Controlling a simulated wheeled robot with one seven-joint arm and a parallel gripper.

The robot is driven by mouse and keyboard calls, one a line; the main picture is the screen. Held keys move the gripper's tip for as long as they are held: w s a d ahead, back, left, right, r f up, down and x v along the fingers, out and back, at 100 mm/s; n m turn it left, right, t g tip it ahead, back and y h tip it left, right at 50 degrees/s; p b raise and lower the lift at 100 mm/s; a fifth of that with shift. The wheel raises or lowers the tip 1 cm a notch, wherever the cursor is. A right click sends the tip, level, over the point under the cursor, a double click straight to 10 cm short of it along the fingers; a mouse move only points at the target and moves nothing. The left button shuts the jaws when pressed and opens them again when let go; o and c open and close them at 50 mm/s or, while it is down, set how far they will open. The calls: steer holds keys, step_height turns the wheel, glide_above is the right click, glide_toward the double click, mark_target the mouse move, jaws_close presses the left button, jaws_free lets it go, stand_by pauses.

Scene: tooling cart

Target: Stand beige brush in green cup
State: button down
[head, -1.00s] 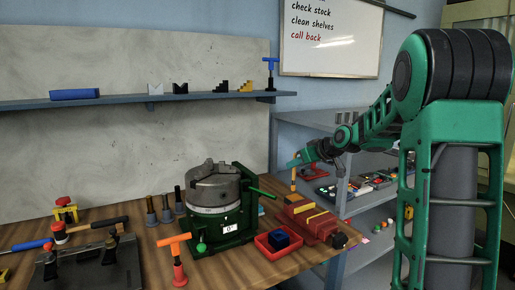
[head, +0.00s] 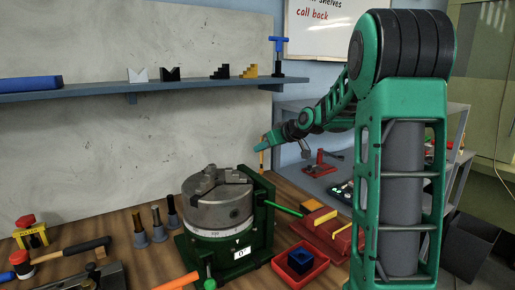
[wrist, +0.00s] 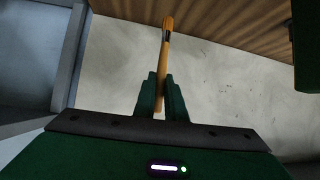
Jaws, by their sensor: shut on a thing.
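My gripper (head: 263,137) is at the end of my arm, in front of the wall and above the bench, behind the chuck. It is shut on the beige brush (wrist: 161,82), which shows as a slim stick with a beige shaft, a dark band and an orange end. In the wrist view the brush sticks out from between the two green fingers (wrist: 160,97). In the head view the brush (head: 262,158) hangs down below the fingers, clear of the bench. I cannot make out a green cup in either view.
A chuck (head: 217,200) on a green base stands mid-bench, with several tool holders (head: 158,232) to its left. A red tray (head: 300,277) with a blue box and a red vise (head: 328,232) are to its right. A wall shelf (head: 130,88) runs behind.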

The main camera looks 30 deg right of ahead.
steer(key=shift+d, duration=0.2)
stand_by(0.3)
steer(key=shift+f, duration=0.15)
steer(key=shift+f, duration=2.25)
steer(key=shift+s, duration=0.15)
steer(key=shift+f, duration=2.8)
stand_by(2.2)
